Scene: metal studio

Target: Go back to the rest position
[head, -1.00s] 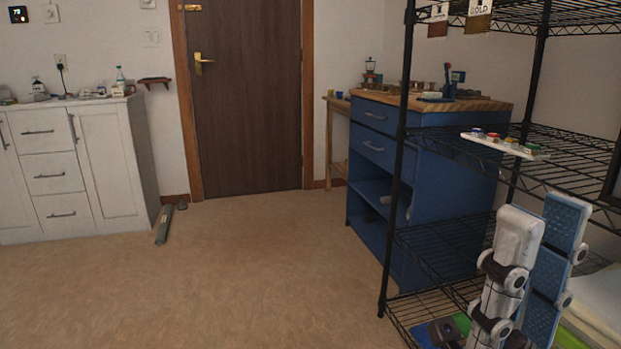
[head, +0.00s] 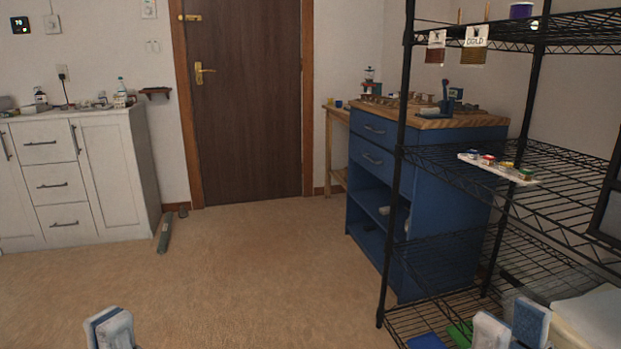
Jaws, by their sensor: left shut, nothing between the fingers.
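My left gripper (head: 110,327) shows at the bottom left edge of the head view, pointing up. Its blue-and-white fingers are close together, shut, with nothing between them. My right gripper (head: 511,325) shows at the bottom right edge, in front of the lower part of the wire rack. Its two fingertips stand apart with a gap between them, and I see nothing held. The rest of both arms is below the picture.
A black wire rack (head: 391,205) stands at the right, close to my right gripper. A blue cabinet (head: 440,225) is behind it. A white cabinet (head: 118,180) stands at the left, with a dark green roll (head: 164,233) beside it. The floor (head: 265,275) before the door (head: 243,120) is clear.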

